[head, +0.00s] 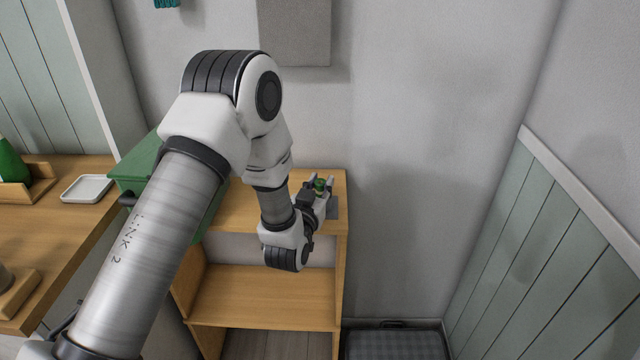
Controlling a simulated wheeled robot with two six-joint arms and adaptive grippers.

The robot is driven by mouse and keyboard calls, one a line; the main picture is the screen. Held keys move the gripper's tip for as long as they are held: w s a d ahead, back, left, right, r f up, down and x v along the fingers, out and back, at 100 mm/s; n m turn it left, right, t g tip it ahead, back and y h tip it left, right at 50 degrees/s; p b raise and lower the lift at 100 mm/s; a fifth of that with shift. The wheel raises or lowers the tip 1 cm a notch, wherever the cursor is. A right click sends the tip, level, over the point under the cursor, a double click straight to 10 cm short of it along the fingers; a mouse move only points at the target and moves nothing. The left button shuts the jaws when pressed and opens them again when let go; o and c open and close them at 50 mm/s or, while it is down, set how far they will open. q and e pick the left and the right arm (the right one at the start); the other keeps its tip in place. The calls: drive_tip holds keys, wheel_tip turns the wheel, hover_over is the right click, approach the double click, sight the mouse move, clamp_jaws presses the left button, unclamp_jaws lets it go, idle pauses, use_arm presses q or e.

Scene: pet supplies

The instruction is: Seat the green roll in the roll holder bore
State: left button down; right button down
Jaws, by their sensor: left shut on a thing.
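The green roll (320,184) is small and sits between the fingers of my left gripper (319,188), which is shut on it. The gripper is over the right end of the wooden shelf unit's top (337,180). A grey flat-sided piece (334,208) shows just right of and below the gripper; it may be the roll holder, but its bore is not visible. My arm and gripper hide part of this area, and I cannot tell whether the roll touches anything below. My right gripper is not in view.
A green box (135,170) stands behind my arm at the left. A wooden table (60,225) at left bears a white dish (87,188) and a green bottle (12,162) in a wooden tray. A checked cushion (395,345) lies on the floor. The wall right of the shelf is clear.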

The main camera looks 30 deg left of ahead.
use_arm(q)
drive_tip(key=shift+f, duration=0.2)
drive_tip(key=c, duration=0.8)
unclamp_jaws()
